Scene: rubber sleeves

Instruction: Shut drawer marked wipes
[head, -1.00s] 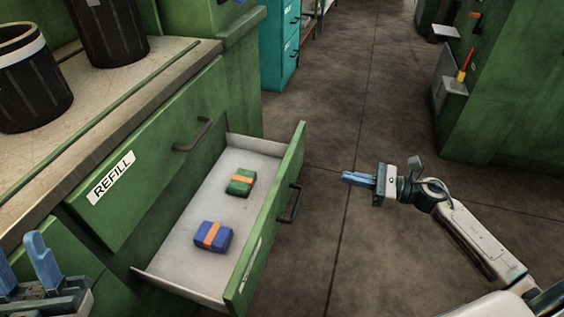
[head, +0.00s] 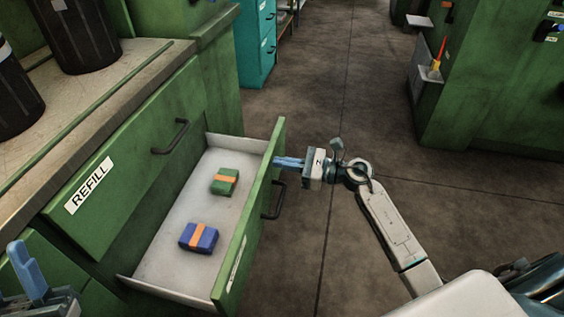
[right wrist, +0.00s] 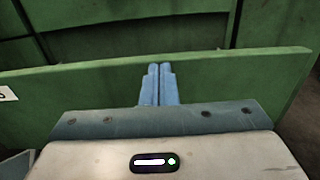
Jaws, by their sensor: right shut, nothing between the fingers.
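A green drawer (head: 251,213) stands pulled out below the drawer labelled REFILL (head: 89,186). Its front has a dark handle (head: 274,200) and a white label (head: 237,264) too slanted to read. Inside lie a green packet (head: 224,181) and a blue packet (head: 198,237), each with an orange band. My right gripper (head: 276,162) is shut and empty, its fingertips at the far upper part of the drawer front. In the right wrist view its closed fingers (right wrist: 160,68) point at that front (right wrist: 100,85); I cannot tell if they touch. My left gripper (head: 14,275) is at the lower left, partly cut off, fingers apart.
Dark bins (head: 80,35) stand on the worktop (head: 120,85) above the drawers. A teal cabinet (head: 256,45) is at the back, and a green cabinet (head: 480,100) is at the right. The floor (head: 340,215) around my right arm is clear.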

